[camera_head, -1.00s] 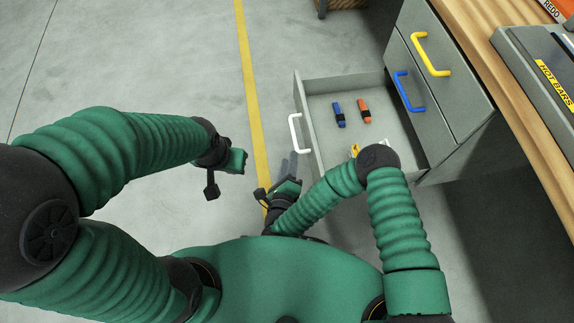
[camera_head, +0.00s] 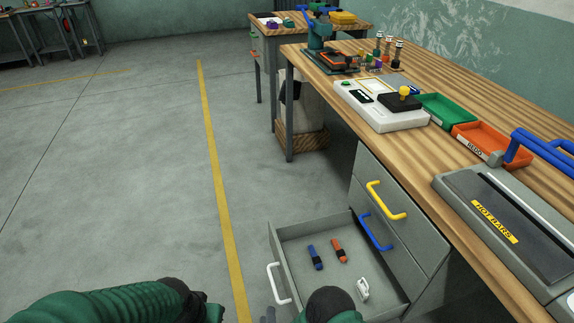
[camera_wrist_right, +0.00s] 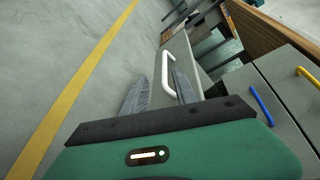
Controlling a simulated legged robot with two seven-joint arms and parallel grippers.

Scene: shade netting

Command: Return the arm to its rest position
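My right gripper (camera_wrist_right: 160,88) is open in the right wrist view, with two grey fingers apart and nothing between them that it grips. The white handle (camera_wrist_right: 168,74) of the open bottom drawer shows beyond the fingers; I cannot tell the exact gap. In the head view only a small grey part of my right gripper (camera_head: 268,315) shows at the bottom edge, next to the drawer's white handle (camera_head: 278,284). My left arm (camera_head: 100,303) lies low at the bottom left. Its gripper is mostly cut off by the bottom edge, so its fingers do not show.
The open drawer (camera_head: 279,243) holds a blue marker (camera_head: 315,257), an orange one (camera_head: 339,250) and a small white item (camera_head: 362,290). Shut drawers have blue (camera_head: 375,232) and yellow (camera_head: 386,200) handles. The workbench (camera_head: 449,157) stands right. Floor left is clear.

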